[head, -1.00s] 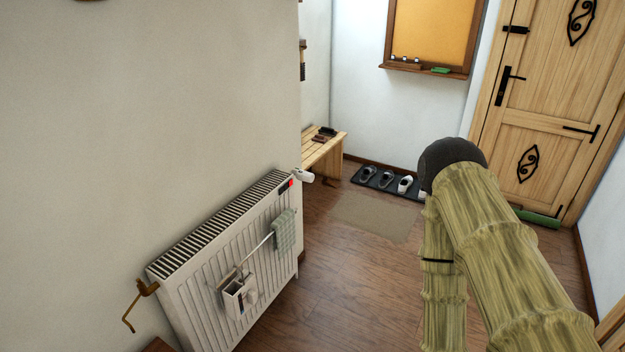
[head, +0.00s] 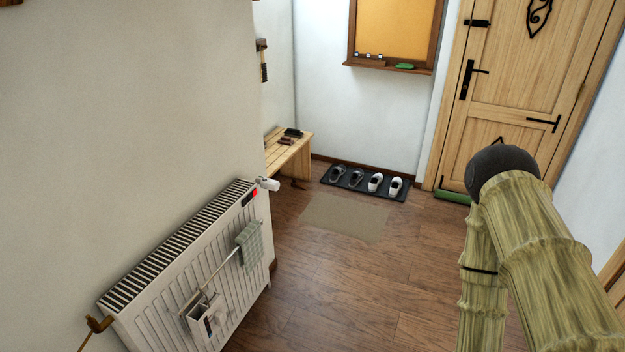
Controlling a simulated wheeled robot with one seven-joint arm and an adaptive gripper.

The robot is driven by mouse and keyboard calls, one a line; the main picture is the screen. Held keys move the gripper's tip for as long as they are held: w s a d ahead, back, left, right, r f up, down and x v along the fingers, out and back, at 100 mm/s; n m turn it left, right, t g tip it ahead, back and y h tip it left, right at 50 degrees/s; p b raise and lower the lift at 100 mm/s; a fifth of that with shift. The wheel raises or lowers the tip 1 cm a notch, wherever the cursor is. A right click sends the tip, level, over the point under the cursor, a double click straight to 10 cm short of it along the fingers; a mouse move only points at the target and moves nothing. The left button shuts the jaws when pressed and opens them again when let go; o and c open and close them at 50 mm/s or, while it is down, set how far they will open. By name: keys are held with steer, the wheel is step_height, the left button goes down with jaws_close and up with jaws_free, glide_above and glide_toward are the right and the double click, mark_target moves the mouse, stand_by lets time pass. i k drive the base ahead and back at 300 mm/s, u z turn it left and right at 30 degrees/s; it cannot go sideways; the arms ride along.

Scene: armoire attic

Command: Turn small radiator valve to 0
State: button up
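A white radiator (head: 165,275) stands against the left wall in the head view. A small white valve (head: 268,184) sticks out at the top of its far end, beside a red patch. The number it is set to is too small to read. My arm, in a greenish bamboo-like covering with a dark rounded joint, fills the right side of the view.
Shoes lie on a dark mat (head: 340,188) by the back wall. The wooden floor (head: 330,275) between radiator and arm is clear.

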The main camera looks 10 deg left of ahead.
mark_target(266, 182)
steer(key=u, duration=0.05)
steer(key=i, duration=0.9)
steer(key=u, duration=0.6)
